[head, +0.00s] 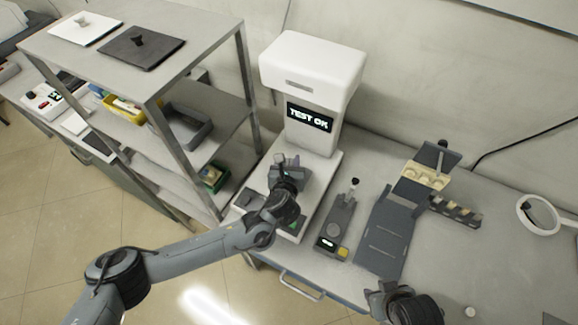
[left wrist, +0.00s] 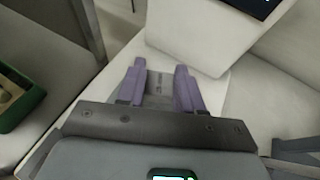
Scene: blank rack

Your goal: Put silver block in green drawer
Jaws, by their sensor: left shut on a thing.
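My left gripper (head: 286,162) is over the white base of the test machine. In the left wrist view its two purple fingers (left wrist: 160,82) are shut on a grey metallic piece, the silver block (left wrist: 160,88). The block is mostly hidden by the gripper in the head view. The green drawer (head: 213,178) is an open bin on the rack's lower shelf, left of the gripper. Its green edge also shows at the left of the left wrist view (left wrist: 28,112), with something tan inside. My right gripper (head: 392,292) is at the bottom edge, its fingers unclear.
The metal rack (head: 160,110) has posts and shelves beside the machine, with a yellow bin (head: 124,106) and a grey bin (head: 188,127) higher up. The white machine (head: 312,75) reads "TEST OK". A grey device (head: 336,222) and a dark fixture (head: 387,235) stand to the right.

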